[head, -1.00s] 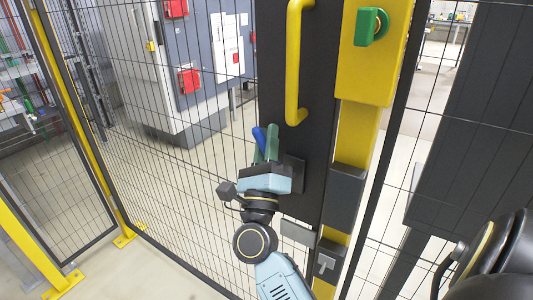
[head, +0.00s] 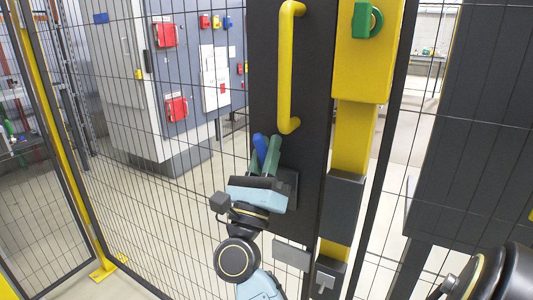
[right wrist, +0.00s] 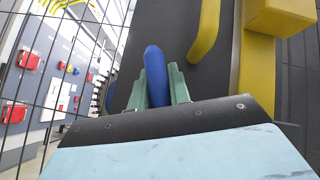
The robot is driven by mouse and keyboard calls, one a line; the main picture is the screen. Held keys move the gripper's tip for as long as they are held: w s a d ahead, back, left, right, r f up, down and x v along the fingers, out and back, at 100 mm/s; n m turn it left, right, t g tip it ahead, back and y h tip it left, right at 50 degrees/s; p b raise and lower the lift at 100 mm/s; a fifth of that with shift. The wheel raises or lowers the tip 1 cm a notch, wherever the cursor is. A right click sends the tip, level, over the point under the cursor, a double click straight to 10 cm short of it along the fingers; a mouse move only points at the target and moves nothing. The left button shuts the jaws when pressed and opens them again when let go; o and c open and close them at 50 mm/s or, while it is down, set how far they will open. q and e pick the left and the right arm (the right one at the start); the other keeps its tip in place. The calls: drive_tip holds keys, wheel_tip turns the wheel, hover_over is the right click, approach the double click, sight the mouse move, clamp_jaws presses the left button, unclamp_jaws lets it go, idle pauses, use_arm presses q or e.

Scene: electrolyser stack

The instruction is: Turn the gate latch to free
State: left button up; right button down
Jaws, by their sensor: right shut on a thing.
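A blue lever (head: 260,146), which I take for the gate latch, sits on the dark gate panel below a yellow pull handle (head: 287,75). My right gripper (head: 265,157) has its green fingers closed around the lever. In the right wrist view the blue lever (right wrist: 156,75) stands up between the two green fingers, its rounded top projecting past them. The lever's lower part and its pivot are hidden by the gripper. A dark mounting plate (head: 289,188) shows partly behind the gripper. My left gripper is not in view.
A yellow box with a green knob (head: 362,20) is on the yellow post (head: 355,140) right of the handle. Black mesh fencing (head: 180,215) spans the left. A grey cabinet with red boxes (head: 176,108) stands behind it. A grey box (head: 342,205) sits lower on the post.

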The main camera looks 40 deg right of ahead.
drive_tip(key=c, duration=1.3)
unclamp_jaws()
drive_tip(key=shift+a+f, duration=0.25)
drive_tip(key=shift+f, duration=0.15)
use_arm(q)
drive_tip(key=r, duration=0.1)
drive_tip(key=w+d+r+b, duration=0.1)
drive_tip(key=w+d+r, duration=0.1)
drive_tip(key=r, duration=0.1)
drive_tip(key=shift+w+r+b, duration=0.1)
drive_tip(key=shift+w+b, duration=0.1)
drive_tip(key=shift+b, duration=0.2)
use_arm(e)
drive_tip(key=v, duration=1.2)
drive_tip(key=shift+s+a, duration=0.15)
drive_tip(key=shift+a, duration=0.05)
